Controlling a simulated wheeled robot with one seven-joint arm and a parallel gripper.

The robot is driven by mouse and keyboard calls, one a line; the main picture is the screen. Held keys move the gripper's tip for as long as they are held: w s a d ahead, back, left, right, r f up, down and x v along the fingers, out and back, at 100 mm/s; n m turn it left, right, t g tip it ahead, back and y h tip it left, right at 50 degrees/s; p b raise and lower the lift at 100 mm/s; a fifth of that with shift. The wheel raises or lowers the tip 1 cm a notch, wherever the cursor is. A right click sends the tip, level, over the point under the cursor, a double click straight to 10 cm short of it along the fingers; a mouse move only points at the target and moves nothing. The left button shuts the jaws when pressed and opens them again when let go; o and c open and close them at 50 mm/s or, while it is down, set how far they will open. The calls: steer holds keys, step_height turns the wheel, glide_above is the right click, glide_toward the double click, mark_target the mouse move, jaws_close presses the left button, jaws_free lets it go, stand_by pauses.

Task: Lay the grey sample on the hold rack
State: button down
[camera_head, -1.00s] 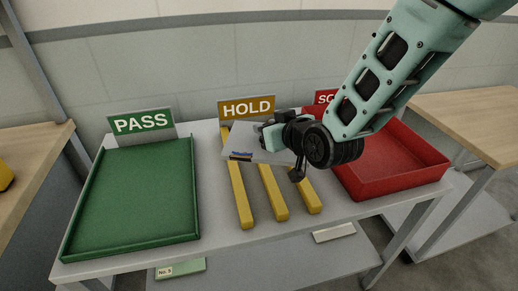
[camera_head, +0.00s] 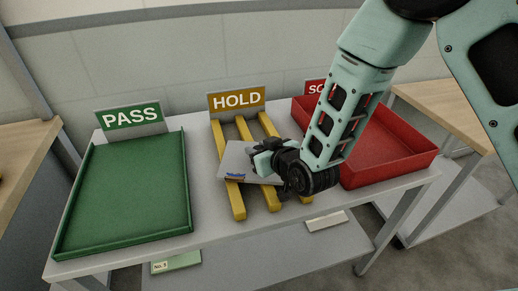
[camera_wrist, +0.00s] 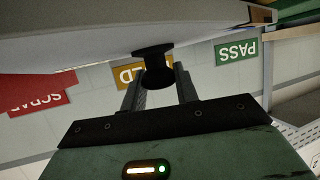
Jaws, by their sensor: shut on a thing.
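The grey sample (camera_head: 234,158) is a flat plate with a small blue and dark marking on its near edge. My gripper (camera_head: 266,160) is shut on it at its right side. In the wrist view the sample (camera_wrist: 90,32) spans the top, and a dark knob under it sits between the fingers of my gripper (camera_wrist: 160,82). The hold rack (camera_head: 237,203) is a set of yellow bars behind which the HOLD sign (camera_head: 237,101) stands. The sample is over the left and middle bars; I cannot tell whether it touches them. My arm and gripper hide part of the right bar.
The green PASS tray (camera_head: 186,213) is left of the rack and the red scrap bin (camera_head: 392,172) is right of it. All stand on a grey table (camera_head: 215,240). Wooden-topped benches (camera_head: 450,110) stand at both sides. The front ends of the bars are bare.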

steer(key=shift+f, duration=0.15)
steer(key=c, duration=1.1)
jaws_free()
steer(key=shift+o, duration=0.2)
steer(key=shift+r, duration=0.3)
steer(key=b+v, duration=0.1)
steer(key=v, duration=0.8)
steer(key=shift+s, duration=0.1)
steer(key=shift+s+d+r+p, duration=0.15)
steer(key=shift+r+p, duration=0.15)
steer(key=shift+p, duration=0.65)
steer(key=p+v, duration=0.2)
steer(key=p, duration=0.1)
steer(key=shift+f+p, duration=0.15)
steer(key=shift+p, duration=0.2)
